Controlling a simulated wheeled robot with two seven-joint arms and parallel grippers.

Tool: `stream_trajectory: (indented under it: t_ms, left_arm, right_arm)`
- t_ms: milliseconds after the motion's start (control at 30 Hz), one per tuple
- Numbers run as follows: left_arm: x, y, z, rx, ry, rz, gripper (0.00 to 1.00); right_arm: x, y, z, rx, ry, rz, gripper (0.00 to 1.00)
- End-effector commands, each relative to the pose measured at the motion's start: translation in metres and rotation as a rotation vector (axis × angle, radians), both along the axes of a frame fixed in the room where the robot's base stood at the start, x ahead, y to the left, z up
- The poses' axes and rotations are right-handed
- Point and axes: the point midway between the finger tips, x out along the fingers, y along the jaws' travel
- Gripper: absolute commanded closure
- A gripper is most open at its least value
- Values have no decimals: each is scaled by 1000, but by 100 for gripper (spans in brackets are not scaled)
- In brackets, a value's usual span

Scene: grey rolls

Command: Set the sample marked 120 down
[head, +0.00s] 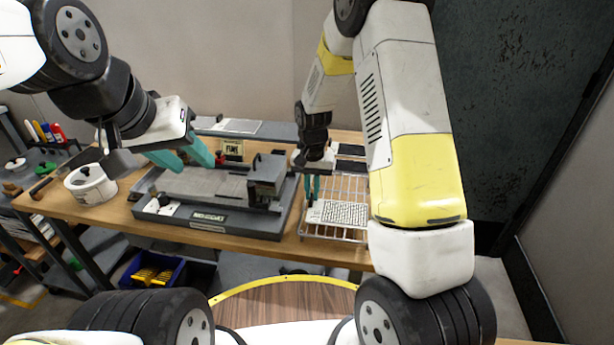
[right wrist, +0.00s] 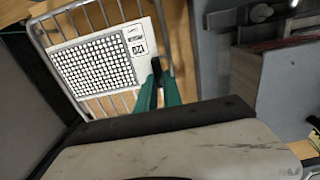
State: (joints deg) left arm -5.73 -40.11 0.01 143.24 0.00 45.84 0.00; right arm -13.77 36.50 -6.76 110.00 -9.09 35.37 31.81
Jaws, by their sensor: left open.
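The sample marked 120 (head: 338,213) is a flat white plate with a dense grid of dark-edged squares. In the right wrist view the plate (right wrist: 92,62) shows its 120 label beside the grid. It lies flat over the wire rack (head: 336,235), in line with its bars; I cannot tell whether it rests fully on them. My right gripper (head: 312,188) points down at the plate's left edge. In the right wrist view its teal fingers (right wrist: 160,88) are close together at the label end; their grip is unclear. My left gripper (head: 184,155) is open and empty above the grey tray.
The grey tray (head: 208,222) with a raised block (head: 267,174) stands left of the rack. A white round container (head: 90,184) stands at the table's left. A blue bin (head: 154,271) is below the table.

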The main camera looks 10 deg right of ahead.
Motion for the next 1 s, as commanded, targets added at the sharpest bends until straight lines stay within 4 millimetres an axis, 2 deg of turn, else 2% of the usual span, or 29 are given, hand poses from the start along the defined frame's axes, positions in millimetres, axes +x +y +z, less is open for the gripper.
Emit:
stream_trajectory:
  t_ms: [33, 100, 400, 533, 667, 1000]
  left_arm:
    - [0, 0, 0, 0, 0, 0, 59]
    - [0, 0, 0, 0, 0, 0, 59]
    - [0, 0, 0, 0, 0, 0, 59]
    - [0, 0, 0, 0, 0, 0, 59]
    - [0, 0, 0, 0, 0, 0, 59]
    - [0, 0, 0, 0, 0, 0, 59]
  right_arm:
    - [0, 0, 0, 0, 0, 0, 82]
    - [0, 0, 0, 0, 0, 0, 68]
    - [0, 0, 0, 0, 0, 0, 68]
    - [0, 0, 8, 1, -1, 0, 68]
    - [1, 0, 30, 1, -3, 0, 68]
    - [1, 1, 100, 1, -2, -1, 68]
